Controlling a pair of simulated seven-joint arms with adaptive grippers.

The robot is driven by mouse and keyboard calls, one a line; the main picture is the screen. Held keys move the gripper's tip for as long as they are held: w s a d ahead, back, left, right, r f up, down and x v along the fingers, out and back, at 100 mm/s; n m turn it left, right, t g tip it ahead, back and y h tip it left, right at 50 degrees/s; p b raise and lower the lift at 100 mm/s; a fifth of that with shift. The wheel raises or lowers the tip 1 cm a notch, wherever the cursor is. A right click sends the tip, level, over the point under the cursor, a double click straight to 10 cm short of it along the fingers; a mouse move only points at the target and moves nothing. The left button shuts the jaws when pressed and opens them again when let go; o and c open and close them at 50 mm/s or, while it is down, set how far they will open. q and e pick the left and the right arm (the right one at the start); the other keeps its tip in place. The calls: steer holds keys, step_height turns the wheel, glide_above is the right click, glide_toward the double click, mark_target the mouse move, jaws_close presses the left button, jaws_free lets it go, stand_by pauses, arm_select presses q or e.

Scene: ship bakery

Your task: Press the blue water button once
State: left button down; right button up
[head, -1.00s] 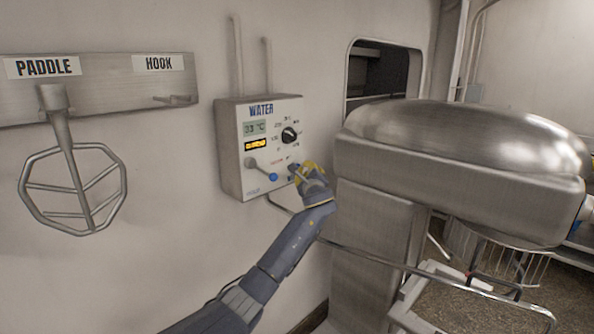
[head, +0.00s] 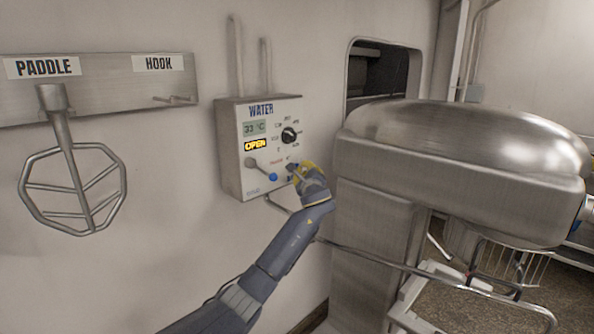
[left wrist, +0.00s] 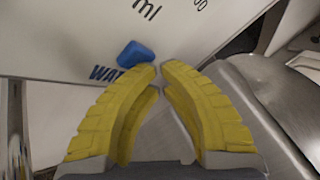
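The grey water panel (head: 229,150) is fixed on the wall, with a white face marked WATER. The blue water button (left wrist: 136,53) shows in the left wrist view just beyond and left of my fingertips, above a partly hidden blue label. In the head view the button (head: 291,167) is at the panel's lower right, partly hidden by my gripper. My left gripper (head: 299,169) is at the panel's lower right corner. Its yellow fingertips (left wrist: 160,67) are together and hold nothing. I cannot tell whether they touch the button. My right gripper is not in view.
A lever with a blue ball end (head: 273,177) is on the panel left of my gripper, below a black dial (head: 289,135). A large steel mixer (head: 460,150) stands close on the right. A wire paddle (head: 72,190) hangs from the rack at left.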

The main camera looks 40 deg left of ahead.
arm_select(q)
steer(key=shift+d, duration=0.1)
steer(key=shift+s+d, duration=0.2)
steer(key=shift+d, duration=0.6)
steer(key=shift+d, duration=0.1)
steer(key=shift+s+d, duration=0.25)
steer(key=shift+d, duration=0.95)
steer(key=shift+s+d, duration=0.2)
steer(key=shift+d, duration=1)
